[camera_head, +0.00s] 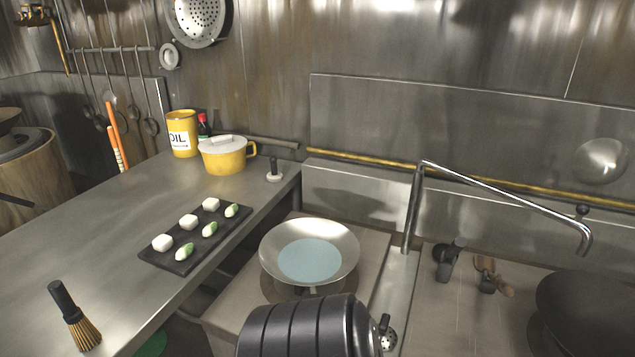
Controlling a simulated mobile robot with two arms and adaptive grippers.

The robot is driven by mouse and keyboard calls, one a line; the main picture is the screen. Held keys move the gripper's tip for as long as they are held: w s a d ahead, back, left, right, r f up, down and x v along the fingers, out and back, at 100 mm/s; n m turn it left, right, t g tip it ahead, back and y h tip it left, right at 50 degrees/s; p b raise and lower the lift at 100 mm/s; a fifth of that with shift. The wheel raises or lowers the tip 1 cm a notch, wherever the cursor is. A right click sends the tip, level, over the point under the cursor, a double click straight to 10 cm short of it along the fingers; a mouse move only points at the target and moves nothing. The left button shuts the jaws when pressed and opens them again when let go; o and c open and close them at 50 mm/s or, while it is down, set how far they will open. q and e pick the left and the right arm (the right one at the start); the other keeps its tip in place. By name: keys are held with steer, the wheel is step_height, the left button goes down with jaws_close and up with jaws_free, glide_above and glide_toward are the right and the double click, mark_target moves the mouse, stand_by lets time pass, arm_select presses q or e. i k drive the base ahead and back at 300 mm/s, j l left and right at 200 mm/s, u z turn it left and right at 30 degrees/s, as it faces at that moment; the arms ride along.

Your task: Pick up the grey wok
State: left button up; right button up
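A shallow grey metal wok (310,228) sits on the stove block (376,246) at the middle of the head view. Its inside holds a flat pale blue patch, perhaps water. A black ribbed part covers the stove just in front of the wok, and it looks like a link of mine. The wok's near edge lies close behind this part in the picture; I cannot tell whether they touch. Neither gripper's fingers show.
A steel counter (60,240) at left holds a dark tray (220,235) of white and green pieces, a brush (72,318), a yellow pot (225,160) and an oil tin (181,138). A tap (500,195) arches right of the wok. A black wok (590,310) sits lower right.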

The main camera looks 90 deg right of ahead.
mark_target(311, 252)
steer(key=z, duration=2.4)
